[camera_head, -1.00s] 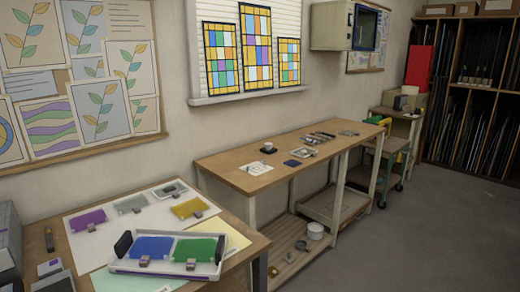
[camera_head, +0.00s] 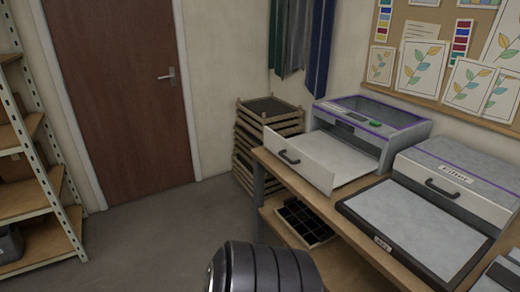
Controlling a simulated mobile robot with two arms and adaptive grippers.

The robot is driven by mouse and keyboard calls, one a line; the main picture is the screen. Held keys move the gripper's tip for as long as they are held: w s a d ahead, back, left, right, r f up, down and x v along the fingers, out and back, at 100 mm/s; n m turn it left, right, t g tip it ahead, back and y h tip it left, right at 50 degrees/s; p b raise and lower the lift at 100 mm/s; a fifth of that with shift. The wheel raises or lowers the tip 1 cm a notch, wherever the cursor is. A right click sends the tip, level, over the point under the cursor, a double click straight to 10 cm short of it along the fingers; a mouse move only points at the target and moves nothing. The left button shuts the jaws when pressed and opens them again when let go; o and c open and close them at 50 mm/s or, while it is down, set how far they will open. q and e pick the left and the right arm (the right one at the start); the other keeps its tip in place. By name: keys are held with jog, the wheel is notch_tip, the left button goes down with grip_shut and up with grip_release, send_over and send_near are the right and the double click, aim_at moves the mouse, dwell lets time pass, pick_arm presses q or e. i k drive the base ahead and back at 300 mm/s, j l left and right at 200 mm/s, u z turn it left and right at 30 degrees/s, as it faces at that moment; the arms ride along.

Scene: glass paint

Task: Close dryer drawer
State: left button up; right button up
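The dryer (camera_head: 375,122) is a grey box with a purple-edged top, standing at the far end of the wooden bench. Its white drawer (camera_head: 338,163) is pulled out toward the left, with a dark handle (camera_head: 289,157) on its front panel. The drawer looks empty. A dark, ribbed rounded part at the bottom edge is likely a piece of my own arm. Neither gripper's fingers show.
A second grey box with a handle and label (camera_head: 455,185) stands on the bench beside the dryer, behind a dark-framed flat panel (camera_head: 415,226). Stacked wooden trays (camera_head: 262,135) stand beyond the bench. A shelf rack (camera_head: 35,170) is at left, a brown door (camera_head: 120,95) behind. Floor between is clear.

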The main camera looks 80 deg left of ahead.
aim_at(328, 161)
jog(key=u, duration=2.3)
